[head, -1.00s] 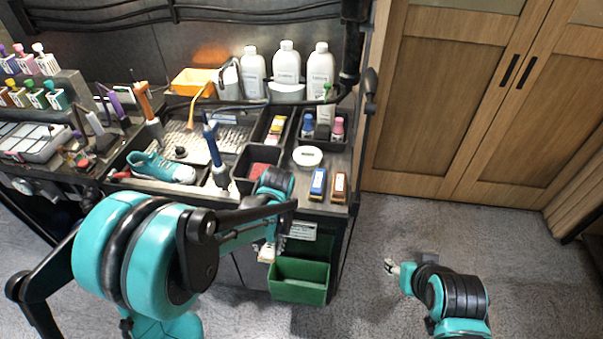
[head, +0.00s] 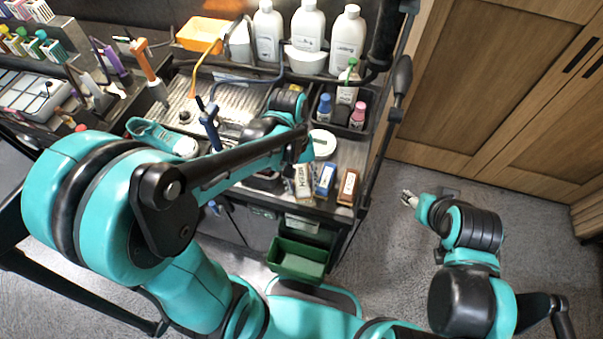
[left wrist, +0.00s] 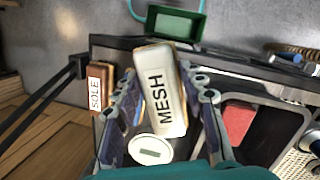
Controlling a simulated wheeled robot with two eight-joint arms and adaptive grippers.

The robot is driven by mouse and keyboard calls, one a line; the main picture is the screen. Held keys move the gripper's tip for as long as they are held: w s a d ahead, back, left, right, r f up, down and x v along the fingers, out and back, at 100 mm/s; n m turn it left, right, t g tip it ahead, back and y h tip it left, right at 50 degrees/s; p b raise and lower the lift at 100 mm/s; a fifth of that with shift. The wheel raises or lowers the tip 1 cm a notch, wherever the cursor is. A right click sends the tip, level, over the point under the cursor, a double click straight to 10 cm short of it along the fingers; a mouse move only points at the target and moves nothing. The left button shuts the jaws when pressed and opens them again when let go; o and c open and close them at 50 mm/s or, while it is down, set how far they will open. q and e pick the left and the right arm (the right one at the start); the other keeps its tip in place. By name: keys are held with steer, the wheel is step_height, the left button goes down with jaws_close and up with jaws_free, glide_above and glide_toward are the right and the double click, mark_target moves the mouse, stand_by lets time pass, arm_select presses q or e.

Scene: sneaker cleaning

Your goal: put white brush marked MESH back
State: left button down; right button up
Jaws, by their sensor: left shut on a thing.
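The white brush marked MESH (left wrist: 160,90) is between the fingers of my left gripper (left wrist: 166,84), which is shut on it. In the head view the brush (head: 303,182) is at the bench's front right edge, just left of the blue brush (head: 325,178). I cannot tell whether it touches the bench top. The brown brush marked SOLE (left wrist: 97,88) lies on the other side of the blue one. In the left wrist view a finger mostly hides the blue brush. My right gripper (head: 409,198) is over the floor, too small to read.
A round white lid or dish (head: 322,143) sits just behind the brushes. A dark tray of small bottles (head: 348,116) is farther back. A green bin (head: 298,260) hangs below the front edge. A teal sneaker (head: 160,138) lies left. Floor to the right is clear.

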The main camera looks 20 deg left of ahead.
mark_target(300, 169)
arm_select(q)
steer(key=w+f, duration=0.1)
steer(key=w, duration=0.1)
steer(key=w+a+f, duration=0.1)
steer(key=w, duration=0.1)
steer(key=w+a+f+b, duration=0.1)
steer(key=w+f, duration=0.1)
steer(key=shift+w, duration=0.2)
steer(key=shift+w+a+b+x, duration=0.15)
steer(key=shift+b+x, duration=0.2)
steer(key=shift+x, duration=0.65)
steer(key=shift+w+a+b+x, duration=0.15)
steer(key=shift+b+x, duration=0.2)
steer(key=shift+x, duration=0.65)
steer(key=shift+f, duration=0.2)
steer(key=c, duration=1.2)
jaws_free()
